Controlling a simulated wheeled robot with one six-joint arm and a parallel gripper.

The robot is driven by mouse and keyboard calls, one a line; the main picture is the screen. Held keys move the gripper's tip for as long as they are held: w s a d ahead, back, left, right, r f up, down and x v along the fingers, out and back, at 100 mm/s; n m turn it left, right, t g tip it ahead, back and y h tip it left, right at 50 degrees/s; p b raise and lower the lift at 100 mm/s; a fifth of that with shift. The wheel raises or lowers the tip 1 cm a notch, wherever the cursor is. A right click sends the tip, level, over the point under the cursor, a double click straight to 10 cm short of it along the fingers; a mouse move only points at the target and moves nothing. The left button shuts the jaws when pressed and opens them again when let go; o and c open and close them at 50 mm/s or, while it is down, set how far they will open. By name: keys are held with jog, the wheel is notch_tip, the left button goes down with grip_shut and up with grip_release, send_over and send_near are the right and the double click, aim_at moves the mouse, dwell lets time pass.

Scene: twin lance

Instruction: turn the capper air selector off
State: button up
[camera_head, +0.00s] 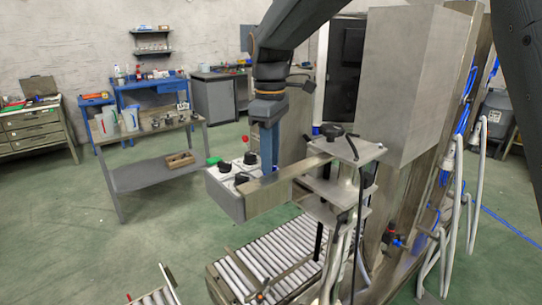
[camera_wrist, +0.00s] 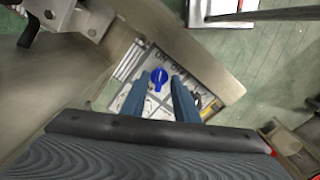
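A blue selector knob (camera_wrist: 158,77) sits on a pale labelled plate in the wrist view, with dark lettering beside it. My gripper (camera_wrist: 160,86) is open, with one blue finger on each side of the knob in the picture. I cannot tell whether the fingers touch it. In the head view my gripper (camera_head: 267,168) points down over the grey control box (camera_head: 228,200) and hides the blue knob.
Black knobs (camera_head: 241,178) stand on the box top left of my gripper. A metal post with shelves (camera_head: 340,150) and a tall steel cabinet (camera_head: 398,85) stand close on the right. A roller conveyor (camera_head: 265,265) lies below.

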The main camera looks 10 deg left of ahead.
jog(key=shift+f, duration=0.35)
grip_shut()
jog(key=m+p, duration=0.3)
jog(key=m, duration=0.3)
jog(key=shift+s+r, duration=0.1)
jog(key=m+p, duration=0.2)
jog(key=m, duration=0.4)
jog(key=shift+a, duration=0.15)
dwell(0.5)
